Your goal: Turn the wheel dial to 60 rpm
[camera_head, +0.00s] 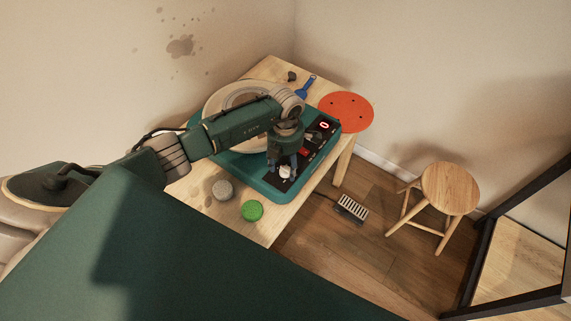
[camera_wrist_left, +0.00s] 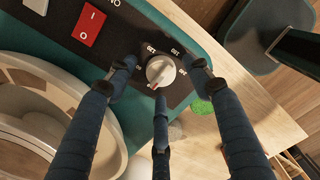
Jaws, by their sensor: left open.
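The wheel dial (camera_wrist_left: 160,68) is a white round knob on the black control panel of the green pottery wheel (camera_head: 262,187). In the left wrist view its red pointer mark faces down and slightly left. Printed numbers ring it, too small to read surely. In the head view the dial (camera_head: 285,171) shows under my left gripper (camera_head: 282,163). My left gripper is open, pointing down, with its fingers spread around the dial; I cannot tell whether any finger touches it. My right gripper is not in view.
A red rocker switch (camera_wrist_left: 89,25) and a red-lit display (camera_head: 324,125) are on the panel. A grey round piece (camera_head: 222,189) and a green one (camera_head: 252,210) lie on the table's near end. An orange disc (camera_head: 346,111) and blue tool (camera_head: 305,87) lie beyond the wheel. A stool (camera_head: 449,188) stands right.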

